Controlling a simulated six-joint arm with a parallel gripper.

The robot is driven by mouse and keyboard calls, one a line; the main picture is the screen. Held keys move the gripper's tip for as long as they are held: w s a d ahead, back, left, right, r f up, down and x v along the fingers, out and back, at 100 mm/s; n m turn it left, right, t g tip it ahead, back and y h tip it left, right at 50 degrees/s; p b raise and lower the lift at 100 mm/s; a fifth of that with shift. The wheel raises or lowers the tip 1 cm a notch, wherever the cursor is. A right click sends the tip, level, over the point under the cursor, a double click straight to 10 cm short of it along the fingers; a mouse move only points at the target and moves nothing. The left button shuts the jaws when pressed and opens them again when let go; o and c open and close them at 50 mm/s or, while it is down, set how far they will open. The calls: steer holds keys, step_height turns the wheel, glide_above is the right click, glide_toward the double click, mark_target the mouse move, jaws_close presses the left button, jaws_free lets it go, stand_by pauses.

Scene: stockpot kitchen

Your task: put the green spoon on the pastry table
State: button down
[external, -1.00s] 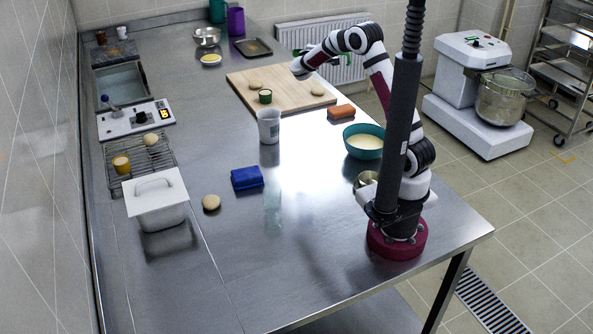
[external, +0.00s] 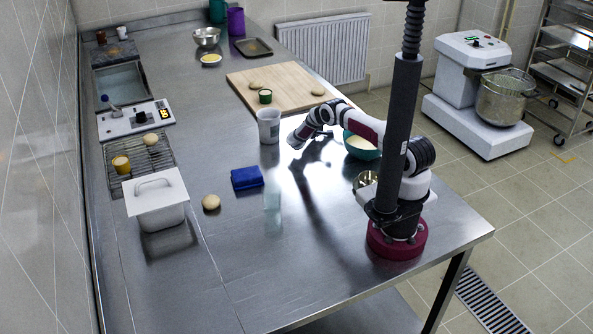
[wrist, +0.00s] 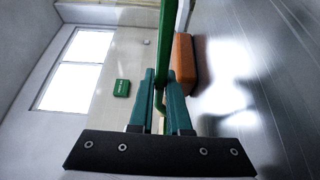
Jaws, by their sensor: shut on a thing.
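The green spoon (wrist: 165,40) is in my gripper (wrist: 164,88). In the wrist view its green handle runs between the two teal fingers, which are shut on it. In the external view my gripper is by the bent wrist, low over the middle of the steel table (external: 260,300), right of the white measuring cup (external: 268,125). The spoon itself is too small and hidden by my arm to make out there. I cannot tell whether it touches the table.
A wooden board (external: 290,90) with dough balls lies behind. A teal bowl (external: 360,153) stands to the right, partly behind my arm. An orange-brown block (wrist: 185,63) is close by in the wrist view.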

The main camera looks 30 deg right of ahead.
mark_target(313, 140)
steer(key=shift+f, duration=0.45)
steer(key=shift+f, duration=0.65)
steer(key=shift+f, duration=0.35)
steer(key=shift+s+f, duration=0.1)
steer(key=shift+f, duration=0.05)
steer(key=c, duration=0.8)
jaws_free()
steer(key=shift+a, duration=0.15)
steer(key=v, duration=0.7)
steer(key=r+v, duration=0.1)
steer(key=v, duration=0.3)
steer(key=shift+s+a, duration=0.1)
steer(key=shift+a, duration=0.25)
